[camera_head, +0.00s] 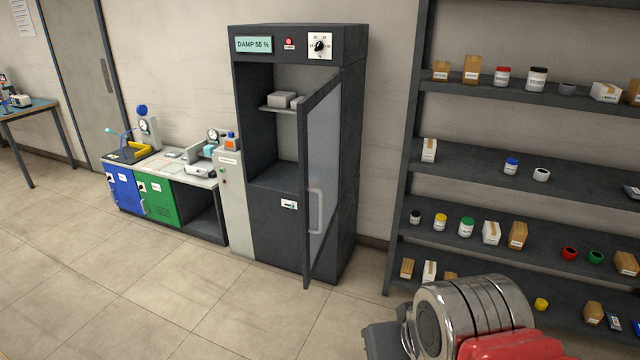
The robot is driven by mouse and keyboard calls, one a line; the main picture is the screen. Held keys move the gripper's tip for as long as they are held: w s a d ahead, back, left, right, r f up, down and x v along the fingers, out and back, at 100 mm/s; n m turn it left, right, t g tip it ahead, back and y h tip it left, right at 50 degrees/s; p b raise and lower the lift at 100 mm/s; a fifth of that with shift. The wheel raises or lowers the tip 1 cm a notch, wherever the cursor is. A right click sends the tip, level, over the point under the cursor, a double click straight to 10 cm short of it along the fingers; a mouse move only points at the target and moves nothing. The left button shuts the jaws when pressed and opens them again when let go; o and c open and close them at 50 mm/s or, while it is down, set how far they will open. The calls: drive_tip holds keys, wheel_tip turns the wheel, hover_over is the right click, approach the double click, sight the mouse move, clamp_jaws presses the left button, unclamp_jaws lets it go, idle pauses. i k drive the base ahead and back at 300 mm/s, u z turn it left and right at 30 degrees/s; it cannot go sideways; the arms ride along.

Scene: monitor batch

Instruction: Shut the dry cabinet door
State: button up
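The dry cabinet (346,222) is a tall dark grey unit against the back wall. Its display reads "DAMP 55 %", with a red light and a dial beside it. Its glass door (325,150) is hinged on the right and stands wide open toward me. A pale vertical handle (315,212) is on the door's free edge. Inside, light grey boxes (283,100) sit on a shelf. Part of my arm shows at the bottom right, in front of the shelving. My gripper's fingers cannot be made out, and nothing of mine touches the door.
A dark shelf rack (480,162) with jars and boxes stands right of the cabinet. On the left is a low bench (187,173) with blue and green doors, and a table (38,108) farther off. The tiled floor (150,290) in front is clear.

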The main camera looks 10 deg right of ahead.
sight(320, 113)
drive_tip(key=z, duration=0.1)
drive_tip(key=i, duration=1)
drive_tip(key=z, duration=1.9)
drive_tip(key=k, duration=1)
drive_tip(key=u, duration=0.05)
